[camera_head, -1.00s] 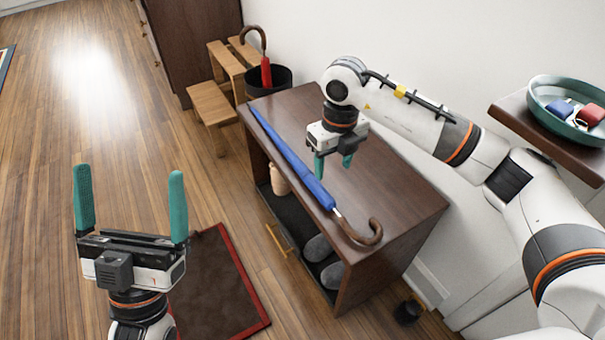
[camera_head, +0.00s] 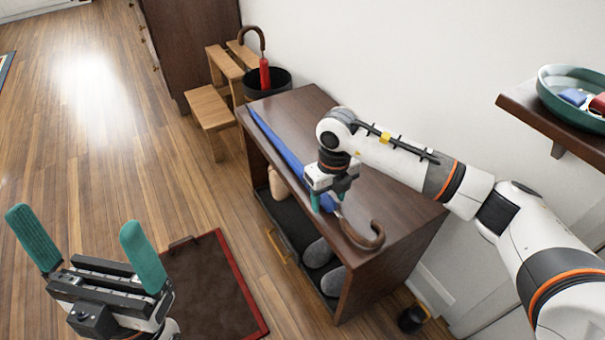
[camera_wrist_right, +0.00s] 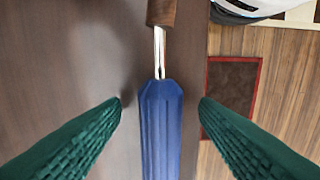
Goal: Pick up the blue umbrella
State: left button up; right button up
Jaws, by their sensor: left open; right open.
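The blue umbrella (camera_head: 276,143) lies folded along the front edge of the dark wooden cabinet top (camera_head: 395,200). Its brown hooked handle (camera_head: 372,240) points toward the near end. My right gripper (camera_head: 326,200) is open, low over the umbrella near its handle end, and hides part of it. In the right wrist view the blue canopy (camera_wrist_right: 161,125) lies between the two open green fingers, with a gap on each side. The metal shaft (camera_wrist_right: 160,52) shows ahead of them. My left gripper (camera_head: 88,244) is open and empty over the floor at lower left.
A red umbrella (camera_head: 264,72) stands in a dark bin (camera_head: 268,82) beside a wooden step stool (camera_head: 210,106). A wall shelf (camera_head: 540,122) holds a teal bowl (camera_head: 560,105). Slippers (camera_head: 318,253) sit inside the cabinet. A red-bordered mat (camera_head: 205,290) lies on the floor.

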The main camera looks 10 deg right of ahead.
jog(key=shift+f, duration=0.15)
jog(key=c, duration=1.2)
